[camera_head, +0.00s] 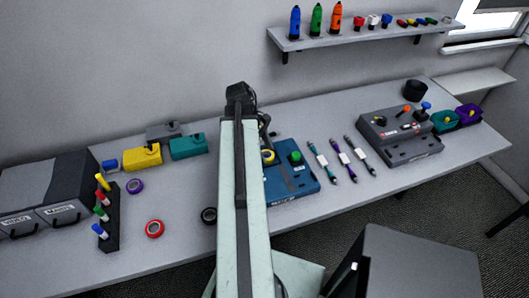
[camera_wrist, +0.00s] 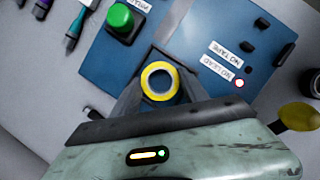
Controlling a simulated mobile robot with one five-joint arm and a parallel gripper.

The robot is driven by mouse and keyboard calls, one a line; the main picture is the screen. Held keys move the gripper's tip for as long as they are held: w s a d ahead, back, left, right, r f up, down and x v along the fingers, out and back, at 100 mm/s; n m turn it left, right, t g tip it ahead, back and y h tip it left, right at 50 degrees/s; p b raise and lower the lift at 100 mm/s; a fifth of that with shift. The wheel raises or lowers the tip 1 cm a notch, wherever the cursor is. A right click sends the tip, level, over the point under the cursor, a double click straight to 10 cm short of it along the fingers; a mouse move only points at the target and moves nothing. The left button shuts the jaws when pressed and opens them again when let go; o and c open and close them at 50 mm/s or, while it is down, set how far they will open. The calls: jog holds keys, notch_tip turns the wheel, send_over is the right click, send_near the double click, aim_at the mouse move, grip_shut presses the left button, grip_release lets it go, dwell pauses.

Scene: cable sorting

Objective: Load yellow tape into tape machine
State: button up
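The yellow tape (camera_wrist: 160,82) is a ring with a dark inner edge. In the wrist view it sits over the blue tape machine (camera_wrist: 180,35), between the dark fingers of my gripper (camera_wrist: 160,90). The fingers flank it closely; I cannot tell whether they press on it or whether it rests in the machine. In the head view the tape (camera_head: 268,157) shows beside my arm, at the left part of the machine (camera_head: 290,180). The machine has a green button (camera_wrist: 120,19) and labels "NO TAPE" and "NO LEAD"; the lamp by "NO LEAD" looks lit, the other dark.
A red tape (camera_head: 155,228), a purple tape (camera_head: 135,186) and a black tape (camera_head: 209,215) lie on the table (camera_head: 190,250). Several cables (camera_head: 341,158) lie right of the machine. A grey device (camera_head: 400,135) stands further right. My arm hides the table's middle.

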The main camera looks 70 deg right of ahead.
jog(key=shift+w+r+p, duration=0.1)
jog(key=shift+r+p, duration=0.55)
jog(key=p+v, duration=1)
jog(key=v, duration=0.1)
jog(key=shift+w, duration=0.15)
